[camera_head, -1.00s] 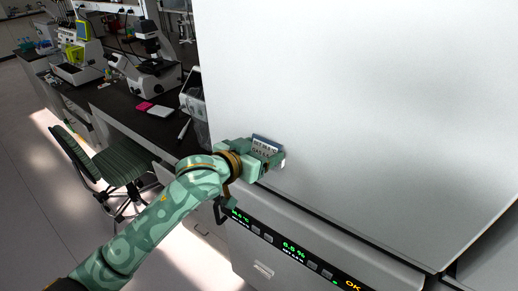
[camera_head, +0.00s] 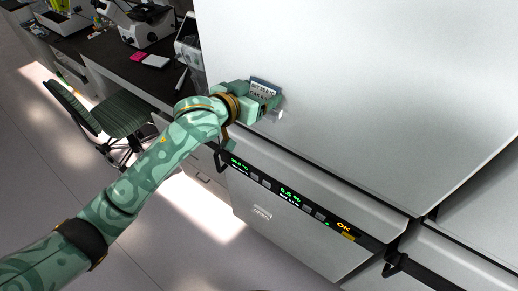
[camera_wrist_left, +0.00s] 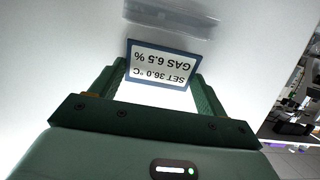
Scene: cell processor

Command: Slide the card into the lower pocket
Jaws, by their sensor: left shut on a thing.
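The card (camera_head: 263,88) is white with a blue border and dark print reading SET 36.0 °C and GAS 6.5 %. It appears upside down in the left wrist view (camera_wrist_left: 163,65). My left gripper (camera_head: 264,99) is shut on the card, with one finger along each side edge. It holds the card close to the white cabinet front; I cannot tell whether they touch. A clear pocket (camera_head: 279,114) shows on the cabinet just beyond the gripper, and also past the card in the left wrist view (camera_wrist_left: 170,18). The card looks outside it. My right gripper is not in view.
The white cabinet door (camera_head: 380,90) fills the right side. Below it is a control panel (camera_head: 290,193) with green readouts, and a dark handle (camera_head: 221,157). A dark bench (camera_head: 120,65) with instruments and a green chair (camera_head: 115,115) stand at left.

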